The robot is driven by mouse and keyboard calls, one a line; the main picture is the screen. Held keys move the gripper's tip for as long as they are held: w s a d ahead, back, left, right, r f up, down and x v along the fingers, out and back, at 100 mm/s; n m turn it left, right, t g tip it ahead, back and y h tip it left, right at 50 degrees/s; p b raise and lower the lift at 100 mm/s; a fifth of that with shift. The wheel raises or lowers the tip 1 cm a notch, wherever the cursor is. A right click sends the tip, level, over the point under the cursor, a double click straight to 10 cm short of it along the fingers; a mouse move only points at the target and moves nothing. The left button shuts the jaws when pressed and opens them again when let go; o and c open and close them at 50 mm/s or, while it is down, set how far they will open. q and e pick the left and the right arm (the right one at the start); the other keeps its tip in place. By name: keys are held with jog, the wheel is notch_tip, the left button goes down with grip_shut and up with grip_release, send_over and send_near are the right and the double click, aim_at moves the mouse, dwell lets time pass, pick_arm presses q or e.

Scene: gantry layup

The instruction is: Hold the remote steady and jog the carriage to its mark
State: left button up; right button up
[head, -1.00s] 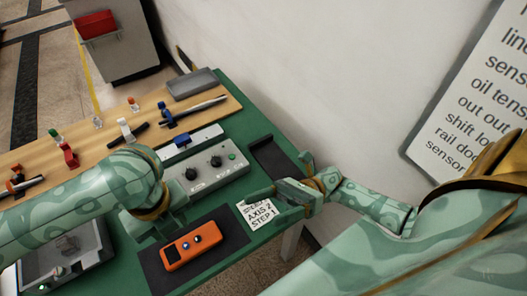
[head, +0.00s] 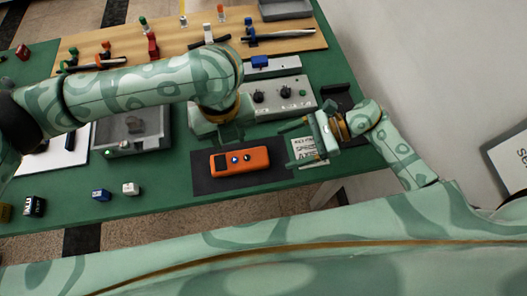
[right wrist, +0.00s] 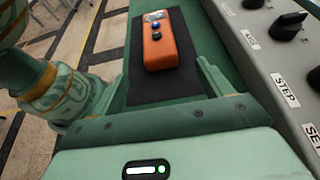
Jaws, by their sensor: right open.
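The orange remote (head: 240,160) lies flat on a dark mat (head: 205,185) near the table's front edge, with small buttons on its face. My left gripper (head: 230,134) is just behind the remote; its fingers are too hidden to tell their opening. My right gripper (head: 292,143) is open and empty, right of the remote, above a printed card (head: 309,153). In the right wrist view the remote (right wrist: 161,42) lies beyond the open fingers, apart from them. A grey control box (head: 283,98) with black knobs and a green button stands behind. I cannot tell which part is the carriage.
A blue block (head: 260,62) sits on a pale bar behind the control box. A grey tray-like fixture (head: 130,133) stands left under my left arm. A wooden board (head: 300,42) with clamps and tools runs along the back. Small blocks (head: 101,195) lie front left; the wall is at right.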

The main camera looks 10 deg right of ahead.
aim_at(267, 155)
jog(key=x, duration=0.8)
jog(key=shift+a, duration=0.15)
jog(key=c, duration=1.2)
